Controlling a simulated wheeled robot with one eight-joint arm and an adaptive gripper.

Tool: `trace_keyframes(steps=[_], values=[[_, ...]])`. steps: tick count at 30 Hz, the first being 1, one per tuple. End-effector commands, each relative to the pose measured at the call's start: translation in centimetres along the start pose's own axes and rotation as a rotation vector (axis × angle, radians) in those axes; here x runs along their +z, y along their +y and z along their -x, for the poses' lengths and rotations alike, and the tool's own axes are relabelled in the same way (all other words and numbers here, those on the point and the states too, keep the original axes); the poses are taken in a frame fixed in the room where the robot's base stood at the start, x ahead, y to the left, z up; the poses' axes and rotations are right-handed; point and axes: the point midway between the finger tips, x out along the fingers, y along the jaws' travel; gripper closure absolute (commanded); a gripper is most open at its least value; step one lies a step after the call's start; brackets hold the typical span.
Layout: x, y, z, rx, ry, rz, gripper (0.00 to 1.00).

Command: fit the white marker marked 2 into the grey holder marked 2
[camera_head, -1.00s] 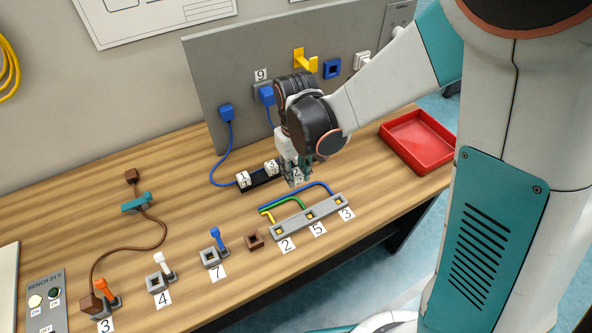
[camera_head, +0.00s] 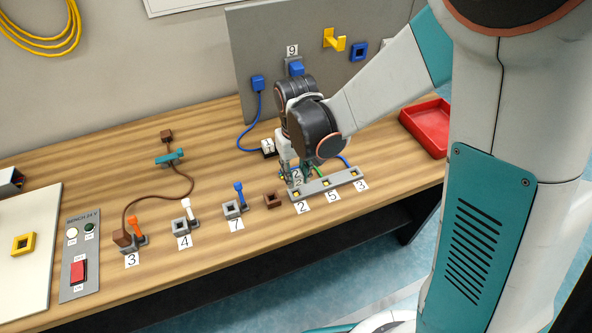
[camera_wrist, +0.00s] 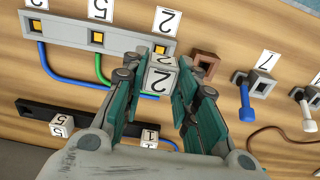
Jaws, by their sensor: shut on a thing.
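The white marker marked 2 (camera_wrist: 161,75) is a small white block between the fingers of my gripper (camera_wrist: 157,88). It shows partly in the head view (camera_head: 297,176), where my gripper (camera_head: 295,182) points down. The grey holder (camera_head: 323,185) is a long bar with yellow-centred sockets and number cards. Its end socket (camera_head: 297,196) has the card 2 (camera_head: 302,208) in front. The marker is close to that end of the holder. In the wrist view it overlaps the edge of the bar (camera_wrist: 68,31) near card 2 (camera_wrist: 165,22). I cannot tell whether they touch.
A black rack (camera_wrist: 92,124) holds white markers 5 (camera_wrist: 61,125) and 1 (camera_wrist: 151,137). Blue and green cables lie between rack and holder. A brown square block (camera_head: 272,200) sits beside the holder's 2 end. A red tray (camera_head: 425,128) stands right.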

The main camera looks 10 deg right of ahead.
Motion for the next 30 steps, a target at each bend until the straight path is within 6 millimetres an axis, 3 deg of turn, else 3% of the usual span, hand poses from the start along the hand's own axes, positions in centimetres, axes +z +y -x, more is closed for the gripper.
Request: trace_keyframes(steps=[9, 30], values=[[0.0, 0.0, -2.8, 0.0, 0.0, 0.0, 0.97], [0.0, 0.0, -4.0, 0.0, 0.0, 0.0, 0.97]])
